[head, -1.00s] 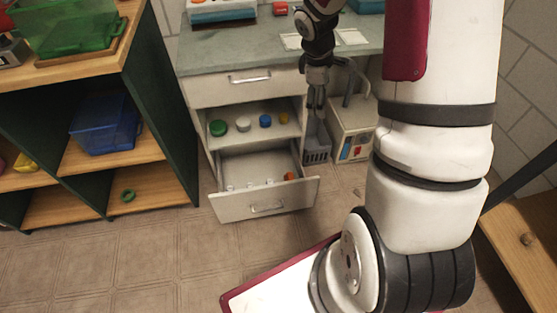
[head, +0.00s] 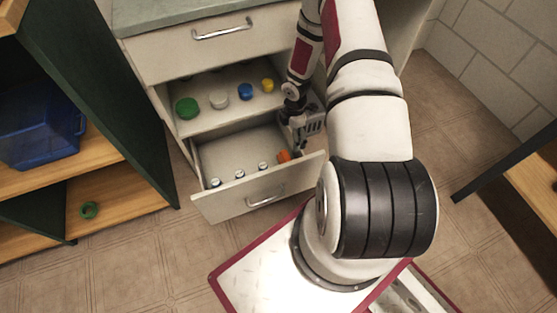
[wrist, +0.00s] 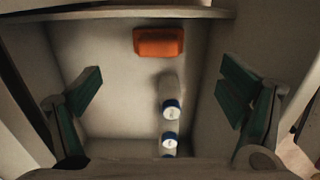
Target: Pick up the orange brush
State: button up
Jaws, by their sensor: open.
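The orange brush (head: 284,156) lies in the open lower drawer (head: 229,205), at its right end in the head view. In the wrist view the orange brush (wrist: 158,42) shows as an orange block near the top middle, on the drawer floor. My gripper (head: 299,137) is over the right end of the drawer, close to the brush in the head view. In the wrist view my gripper (wrist: 160,95) is open and empty, its green-padded fingers wide apart, with the brush beyond and between them.
A dark green shelf unit (head: 120,110) stands at left.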

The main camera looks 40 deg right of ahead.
jog(key=f, duration=0.2)
jog(key=b, duration=0.4)
send_over(287, 156)
jog(key=d, duration=0.1)
notch_tip(287, 156, down, 8)
jog(key=shift+d+r, duration=0.1)
jog(key=shift+r, duration=0.1)
jog(key=shift+s+a+f+b, duration=0.1)
jog(key=shift+a+f+b, duration=0.1)
jog(key=shift+f+b, duration=0.5)
jog(key=shift+w+a+f+b, duration=0.1)
jog(key=shift+a+f+b, duration=0.15)
jog(key=shift+f, duration=0.8)
jog(key=shift+s+a+f+b, duration=0.15)
jog(key=shift+f+b, duration=0.4)
jog(key=shift+f, duration=0.35)
jog(key=shift+r, duration=0.1)
jog(key=c, duration=1.5)
jog(key=shift+o, duration=0.2)
notch_tip(287, 156, up, 10)
jog(key=p, duration=0.4)
jog(key=shift+p, duration=0.4)
